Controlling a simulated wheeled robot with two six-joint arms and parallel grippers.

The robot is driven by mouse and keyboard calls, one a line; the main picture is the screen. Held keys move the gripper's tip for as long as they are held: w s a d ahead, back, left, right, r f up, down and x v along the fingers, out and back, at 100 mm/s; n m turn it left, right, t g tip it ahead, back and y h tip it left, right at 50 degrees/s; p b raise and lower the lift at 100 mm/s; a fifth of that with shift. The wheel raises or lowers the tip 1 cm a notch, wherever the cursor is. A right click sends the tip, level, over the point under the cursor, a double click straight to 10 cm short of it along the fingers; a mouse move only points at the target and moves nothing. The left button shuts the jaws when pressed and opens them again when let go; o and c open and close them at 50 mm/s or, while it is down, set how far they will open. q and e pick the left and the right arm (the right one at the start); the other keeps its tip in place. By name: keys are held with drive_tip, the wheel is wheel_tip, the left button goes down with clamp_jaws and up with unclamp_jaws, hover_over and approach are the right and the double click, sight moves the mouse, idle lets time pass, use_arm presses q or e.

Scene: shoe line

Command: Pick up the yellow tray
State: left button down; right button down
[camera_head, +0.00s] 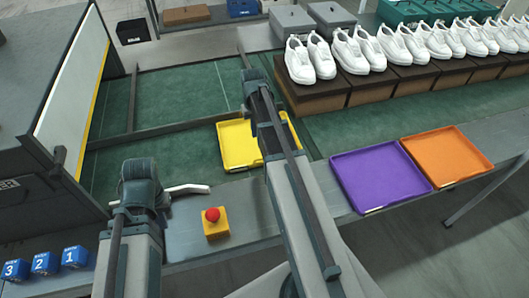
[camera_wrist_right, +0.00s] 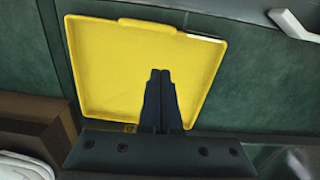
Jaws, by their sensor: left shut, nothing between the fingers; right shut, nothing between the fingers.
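The yellow tray (camera_head: 238,146) lies flat on the green surface in the head view, partly hidden behind my right arm. The right wrist view shows most of the yellow tray (camera_wrist_right: 110,65), with its raised rim and a tab on one side. My right gripper (camera_wrist_right: 160,75) is shut and empty. Its dark fingertips appear over the middle of the tray, and its fingers cross the lower rim in that view. I cannot tell its height above the tray. In the head view my right arm hides this gripper.
A purple tray (camera_head: 380,175) and an orange tray (camera_head: 446,157) lie on the grey ledge to the right. A red button on a yellow box (camera_head: 215,228) sits nearer me. A white curved piece (camera_head: 188,190) lies near my left arm. White shoes (camera_head: 355,52) on brown boxes stand behind.

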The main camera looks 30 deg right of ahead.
drive_tip(key=d, duration=0.2)
drive_tip(key=shift+w+d+m, duration=0.25)
drive_tip(key=shift+d+m, duration=0.05)
drive_tip(key=shift+d, duration=0.1)
use_arm(q)
drive_tip(key=shift+f, duration=0.15)
use_arm(e)
drive_tip(key=shift+f, duration=0.1)
